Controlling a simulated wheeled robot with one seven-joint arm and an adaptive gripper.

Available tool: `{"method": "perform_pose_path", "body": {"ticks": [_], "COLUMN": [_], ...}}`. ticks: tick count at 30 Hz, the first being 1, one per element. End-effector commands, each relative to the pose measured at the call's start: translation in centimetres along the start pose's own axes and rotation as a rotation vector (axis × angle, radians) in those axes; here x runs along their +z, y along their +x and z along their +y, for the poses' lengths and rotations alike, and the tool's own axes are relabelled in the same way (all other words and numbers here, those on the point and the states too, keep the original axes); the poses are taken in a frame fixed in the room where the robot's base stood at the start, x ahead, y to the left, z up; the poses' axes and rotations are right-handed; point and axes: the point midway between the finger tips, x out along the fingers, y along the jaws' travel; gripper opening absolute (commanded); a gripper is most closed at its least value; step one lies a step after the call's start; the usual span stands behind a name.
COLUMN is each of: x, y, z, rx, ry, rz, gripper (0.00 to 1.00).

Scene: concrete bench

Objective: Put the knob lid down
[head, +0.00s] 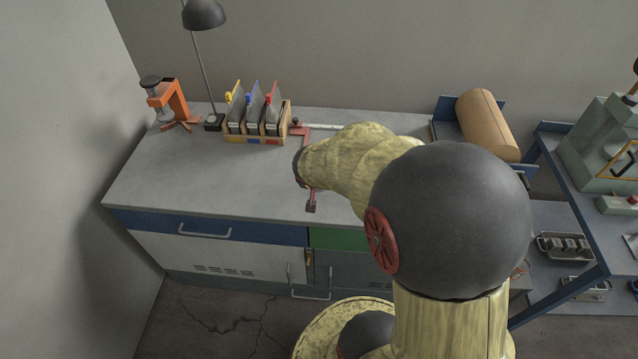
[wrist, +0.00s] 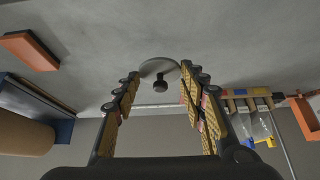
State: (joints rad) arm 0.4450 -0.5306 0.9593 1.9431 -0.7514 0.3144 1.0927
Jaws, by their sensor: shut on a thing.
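The knob lid, a grey disc (wrist: 158,67) with a dark knob (wrist: 160,84), sits between my fingertips in the wrist view. My gripper (wrist: 160,76) is shut on it, with one finger at each side of the disc. The knob points toward the wrist camera. The bare bench top lies behind the lid in this view; I cannot tell whether the lid touches it. In the head view my arm hides the lid and most of the gripper.
The grey bench top (head: 200,175) is clear at left. A wooden rack (head: 257,136) with coloured-tag holders, a lamp (head: 204,16) and an orange stand (head: 172,102) stand at the back. A brown roll (head: 487,122) is at right. A reddish block (wrist: 30,50) shows in the wrist view.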

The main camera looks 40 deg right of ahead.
Motion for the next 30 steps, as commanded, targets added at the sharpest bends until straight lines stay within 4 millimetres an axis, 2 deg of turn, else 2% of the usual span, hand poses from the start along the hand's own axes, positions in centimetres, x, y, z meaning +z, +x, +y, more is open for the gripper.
{"method": "perform_pose_path", "body": {"ticks": [1, 7, 13, 23, 27, 30], "x": [-0.5, -2.6, -3.1, -3.5, -2.3, -2.0], "y": [1.1, 4.4, 8.9, 12.1, 13.9, 14.5], "z": [0.1, 0.0, 0.0, 0.0, 0.1, 0.1], "rx": [0.002, 0.001, 0.000, -0.001, -0.001, -0.001], "ry": [0.001, 0.000, -0.001, 0.000, -0.002, -0.002], "rz": [-0.003, -0.002, -0.002, -0.001, -0.001, 0.001], "gripper": [0.24, 0.24, 0.24, 0.24, 0.24, 0.24]}}
